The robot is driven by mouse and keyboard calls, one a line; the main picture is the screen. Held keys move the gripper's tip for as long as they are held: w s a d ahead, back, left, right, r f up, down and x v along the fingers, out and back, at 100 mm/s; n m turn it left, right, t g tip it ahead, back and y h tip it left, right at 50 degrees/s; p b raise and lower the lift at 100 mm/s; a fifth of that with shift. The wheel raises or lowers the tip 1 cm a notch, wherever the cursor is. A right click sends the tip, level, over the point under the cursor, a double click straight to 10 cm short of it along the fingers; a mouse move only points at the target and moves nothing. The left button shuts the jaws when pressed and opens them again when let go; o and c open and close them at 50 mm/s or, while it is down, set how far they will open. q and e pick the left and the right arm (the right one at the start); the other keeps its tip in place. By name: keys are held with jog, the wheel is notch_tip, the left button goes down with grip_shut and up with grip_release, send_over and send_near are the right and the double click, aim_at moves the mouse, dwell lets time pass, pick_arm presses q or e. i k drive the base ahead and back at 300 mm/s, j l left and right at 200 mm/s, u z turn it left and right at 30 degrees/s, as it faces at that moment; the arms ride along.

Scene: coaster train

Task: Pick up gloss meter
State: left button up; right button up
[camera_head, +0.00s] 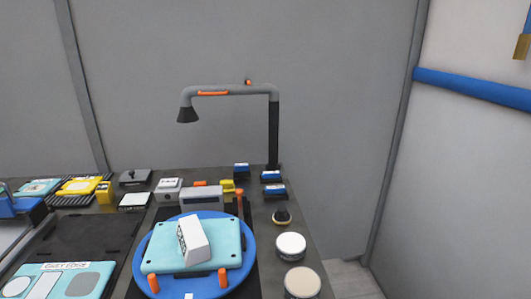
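No label that I can read names the gloss meter. A white block-shaped device (194,240) with dark markings on its left face stands tilted on a teal panel (226,242), and it may be the gloss meter. The panel lies on a round blue turntable (247,264) with orange pegs. A grey boxy device (202,198) behind the turntable and a smaller white-grey device (167,188) to its left are other candidates. Neither of my grippers shows in this view.
A lamp (188,115) hangs from a grey arch on a dark post (273,135) at the bench's back. Round tins (302,283) and a dark knob (282,216) line the right edge. Floor is clear at right.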

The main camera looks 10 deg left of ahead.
aim_at(194, 246)
jog(key=j, duration=1.35)
jog(key=z, duration=0.7)
